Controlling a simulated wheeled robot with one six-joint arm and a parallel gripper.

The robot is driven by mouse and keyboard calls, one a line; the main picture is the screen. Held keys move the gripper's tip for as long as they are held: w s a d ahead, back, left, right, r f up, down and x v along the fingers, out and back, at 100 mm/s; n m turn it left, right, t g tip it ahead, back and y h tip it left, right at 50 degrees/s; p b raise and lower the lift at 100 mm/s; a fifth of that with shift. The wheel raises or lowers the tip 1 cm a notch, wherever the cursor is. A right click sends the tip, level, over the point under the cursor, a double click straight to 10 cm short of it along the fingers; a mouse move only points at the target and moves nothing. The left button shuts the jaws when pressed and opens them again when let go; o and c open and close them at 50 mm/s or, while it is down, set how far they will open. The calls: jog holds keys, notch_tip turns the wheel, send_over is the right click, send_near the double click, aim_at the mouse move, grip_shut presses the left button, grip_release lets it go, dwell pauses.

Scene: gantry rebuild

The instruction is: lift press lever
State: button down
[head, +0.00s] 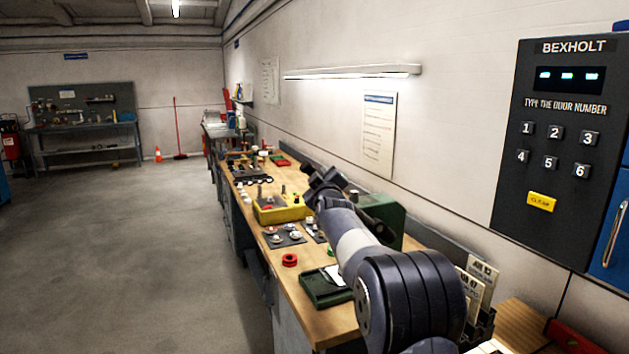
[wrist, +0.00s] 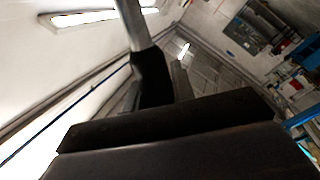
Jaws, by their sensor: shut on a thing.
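The press shows in the head view as a green body (head: 393,222) on the bench, partly hidden behind my arm. In the wrist view its lever is a silver rod with a black grip (wrist: 153,80), running down from the top edge to my gripper (wrist: 168,115). My gripper is shut on the lever's black grip; the jaws hide its lower end. In the head view my gripper (head: 323,180) is above the bench beside the press, tilted, and the lever cannot be made out clearly there.
The long wooden bench (head: 313,260) runs along the wall. A keypad panel (head: 550,185) hangs at right. The floor (head: 150,260) at left is clear.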

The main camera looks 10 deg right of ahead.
jog(key=w+d+r+m+g+b, duration=0.1)
jog(key=d+r+m+b, duration=0.1)
jog(key=d+r+m, duration=0.2)
jog(key=d+r, duration=0.1)
jog(key=d, duration=0.1)
jog(key=shift+w+d, duration=0.15)
jog(key=shift+d, duration=0.2)
jog(key=shift+r, duration=0.15)
jog(key=c, duration=1.3)
grip_release()
jog(key=shift+d, duration=0.2)
jog(key=shift+o, duration=0.5)
jog(key=shift+a, duration=0.1)
jog(key=s+a+b, duration=0.1)
jog(key=s+b, duration=0.4)
jog(key=s, duration=0.5)
jog(key=shift+s+b, duration=0.3)
jog(key=shift+s, duration=0.05)
